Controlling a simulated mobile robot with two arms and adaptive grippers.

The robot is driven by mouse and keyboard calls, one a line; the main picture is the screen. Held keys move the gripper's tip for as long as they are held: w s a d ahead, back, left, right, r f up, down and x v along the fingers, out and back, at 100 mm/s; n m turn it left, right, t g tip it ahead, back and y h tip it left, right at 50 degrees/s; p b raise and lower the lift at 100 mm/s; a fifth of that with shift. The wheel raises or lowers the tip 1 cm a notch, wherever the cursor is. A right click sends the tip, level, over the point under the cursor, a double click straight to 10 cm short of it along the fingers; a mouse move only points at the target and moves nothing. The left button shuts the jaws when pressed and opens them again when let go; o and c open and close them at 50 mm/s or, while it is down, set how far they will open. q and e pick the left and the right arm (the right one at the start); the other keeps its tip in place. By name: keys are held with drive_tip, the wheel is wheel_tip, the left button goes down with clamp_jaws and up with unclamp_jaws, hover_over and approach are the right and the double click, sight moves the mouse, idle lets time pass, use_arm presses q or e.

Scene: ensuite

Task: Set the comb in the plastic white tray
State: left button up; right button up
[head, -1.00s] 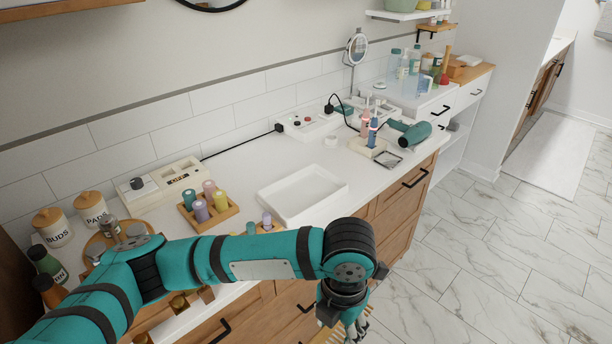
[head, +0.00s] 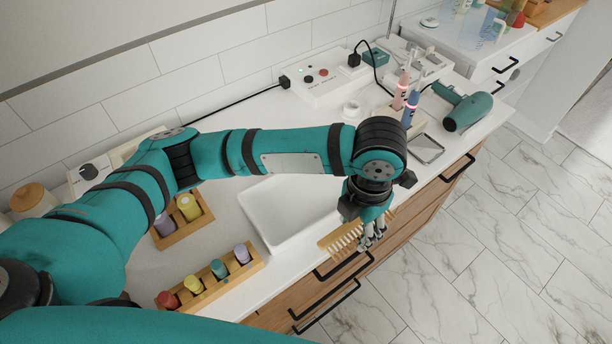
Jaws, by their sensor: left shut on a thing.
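The comb (head: 341,240) is light wooden with pale teeth, in the head view just right of the tray's near right corner. My left gripper (head: 372,236) points down and is shut on the comb near its right end. It holds the comb around the counter's front edge; the exact height is hard to tell. The white plastic tray (head: 268,228) lies empty on the counter, left of the gripper. My left arm hides its far side. My right gripper is not in view.
A wooden rack with several coloured bottles (head: 214,282) stands near left of the tray, another rack (head: 184,226) behind it. A small mirror (head: 425,149), electric toothbrushes (head: 410,106) and a teal hair dryer (head: 467,111) are at the right. Drawer handles (head: 325,306) project from the counter front.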

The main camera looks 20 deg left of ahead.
sight(298, 203)
use_arm(q)
drive_tip(key=w+a+p, duration=0.1)
drive_tip(key=w+a, duration=0.1)
drive_tip(key=a, duration=0.2)
drive_tip(key=w+a+p, duration=0.1)
drive_tip(key=w+a, duration=0.1)
drive_tip(key=a, duration=0.3)
drive_tip(key=w+a+f+p, duration=0.1)
drive_tip(key=w+a, duration=0.1)
drive_tip(key=a, duration=0.2)
drive_tip(key=shift+w+a+f, duration=0.1)
drive_tip(key=shift+a, duration=0.05)
drive_tip(key=shift+a+f, duration=0.1)
drive_tip(key=shift+a, duration=0.05)
wheel_tip(298, 203, down, 3)
drive_tip(key=shift+w+r+p, duration=0.1)
drive_tip(key=shift+p, duration=0.35)
drive_tip(key=shift+f, duration=0.35)
drive_tip(key=shift+f, duration=0.15)
drive_tip(key=o, duration=0.9)
drive_tip(key=shift+o, duration=0.2)
